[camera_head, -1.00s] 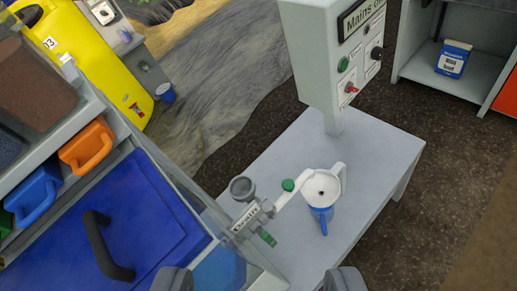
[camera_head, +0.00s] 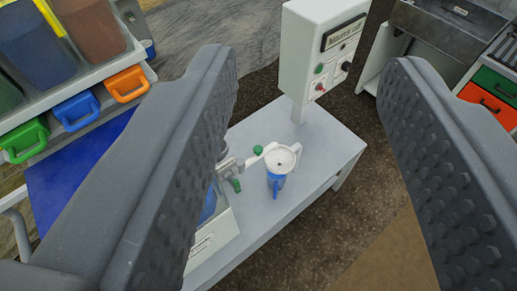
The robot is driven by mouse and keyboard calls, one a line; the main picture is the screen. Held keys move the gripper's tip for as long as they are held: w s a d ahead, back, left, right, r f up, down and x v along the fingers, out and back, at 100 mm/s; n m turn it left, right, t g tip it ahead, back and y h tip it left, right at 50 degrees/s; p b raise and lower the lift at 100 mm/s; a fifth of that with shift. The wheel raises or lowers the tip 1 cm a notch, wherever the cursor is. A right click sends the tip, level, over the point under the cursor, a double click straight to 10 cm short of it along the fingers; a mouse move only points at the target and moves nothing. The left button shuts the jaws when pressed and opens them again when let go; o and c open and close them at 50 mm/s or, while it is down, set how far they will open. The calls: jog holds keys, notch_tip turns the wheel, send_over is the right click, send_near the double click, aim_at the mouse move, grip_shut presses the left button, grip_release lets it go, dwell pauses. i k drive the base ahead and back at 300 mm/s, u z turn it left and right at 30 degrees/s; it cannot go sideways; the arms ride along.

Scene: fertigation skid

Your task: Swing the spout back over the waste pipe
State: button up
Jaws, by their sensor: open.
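The pale spout (camera_head: 253,159) with a green knob (camera_head: 257,149) reaches from the drain fitting toward a white-and-blue jug (camera_head: 278,168). Its outer end is at the jug's rim; I cannot tell whether they touch. The jug stands upright on a grey bench. A second green handle (camera_head: 236,185) sits low on the fitting. The grey cup-like pipe top seen earlier beside the drain label is now hidden, or nearly so, behind my left finger. My gripper (camera_head: 308,110) is open and empty, its studded fingers wide apart, with the spout and jug showing beyond the gap.
A control box (camera_head: 322,60) on a post stands behind the jug on the bench (camera_head: 310,150). Bins with green, blue and orange handles (camera_head: 126,84) are at left. A cabinet with green and orange drawers (camera_head: 488,95) is at right. The bench right of the jug is clear.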

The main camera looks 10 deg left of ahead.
aim_at(260, 151)
jog(key=z, duration=0.05)
jog(key=k, duration=0.6)
jog(key=z, duration=0.2)
jog(key=i, duration=1.5)
jog(key=u, duration=0.25)
